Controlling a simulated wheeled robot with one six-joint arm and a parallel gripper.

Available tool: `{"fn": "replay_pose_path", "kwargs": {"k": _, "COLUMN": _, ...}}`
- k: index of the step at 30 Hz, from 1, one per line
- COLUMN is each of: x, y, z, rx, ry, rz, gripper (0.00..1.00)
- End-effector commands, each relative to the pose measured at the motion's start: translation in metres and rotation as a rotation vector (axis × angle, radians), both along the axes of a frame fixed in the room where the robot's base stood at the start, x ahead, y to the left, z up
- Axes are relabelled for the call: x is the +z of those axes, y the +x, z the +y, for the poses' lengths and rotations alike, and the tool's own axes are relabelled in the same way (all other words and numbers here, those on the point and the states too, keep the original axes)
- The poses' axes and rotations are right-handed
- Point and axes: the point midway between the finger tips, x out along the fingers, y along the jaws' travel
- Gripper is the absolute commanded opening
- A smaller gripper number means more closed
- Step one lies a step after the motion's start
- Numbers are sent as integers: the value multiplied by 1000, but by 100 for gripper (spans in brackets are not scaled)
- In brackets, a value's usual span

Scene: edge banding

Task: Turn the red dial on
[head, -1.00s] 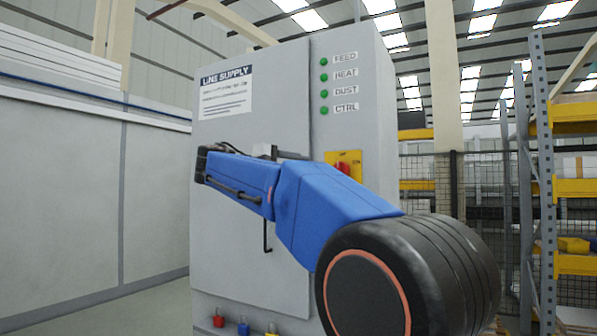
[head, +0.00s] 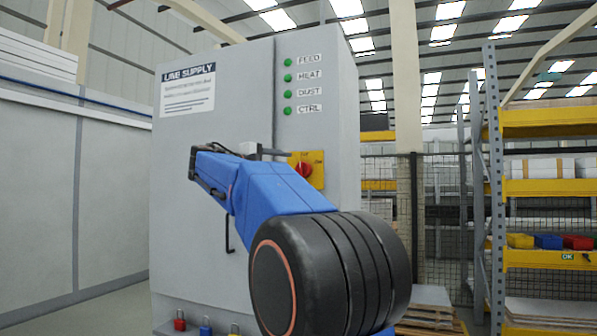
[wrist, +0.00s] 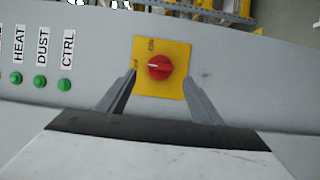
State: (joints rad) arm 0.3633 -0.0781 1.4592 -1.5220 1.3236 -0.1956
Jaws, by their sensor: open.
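The red dial (head: 304,171) sits on a yellow plate (head: 318,160) on the front of the grey cabinet, below the green lights. In the wrist view the red dial (wrist: 159,67) has a white mark pointing left, toward the small label at the plate's left edge, which seems to read OFF. The ON label is at the plate's top. My gripper (wrist: 160,79) is open and empty, its fingers on either side of the dial's plate in the picture; I cannot tell the remaining gap.
The grey cabinet (head: 210,140) has green lights (head: 288,77) and a door handle (head: 229,240).

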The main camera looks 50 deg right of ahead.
Motion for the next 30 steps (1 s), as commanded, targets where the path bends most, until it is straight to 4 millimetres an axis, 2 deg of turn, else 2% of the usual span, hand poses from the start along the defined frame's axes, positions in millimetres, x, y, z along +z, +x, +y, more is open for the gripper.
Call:
{"fn": "replay_pose_path", "kwargs": {"k": 9, "x": 0, "y": -6, "z": -46, "rx": -3, "ry": 0, "rz": 1, "gripper": 60}}
{"fn": "replay_pose_path", "kwargs": {"k": 15, "x": 0, "y": -7, "z": -65, "rx": -1, "ry": 0, "rz": 0, "gripper": 60}}
{"fn": "replay_pose_path", "kwargs": {"k": 28, "x": 0, "y": -8, "z": -72, "rx": 1, "ry": 0, "rz": 0, "gripper": 60}}
{"fn": "replay_pose_path", "kwargs": {"k": 29, "x": 0, "y": -8, "z": -72, "rx": 1, "ry": 0, "rz": 0, "gripper": 55}}
{"fn": "replay_pose_path", "kwargs": {"k": 30, "x": 0, "y": -8, "z": -72, "rx": 1, "ry": 0, "rz": 0, "gripper": 45}}
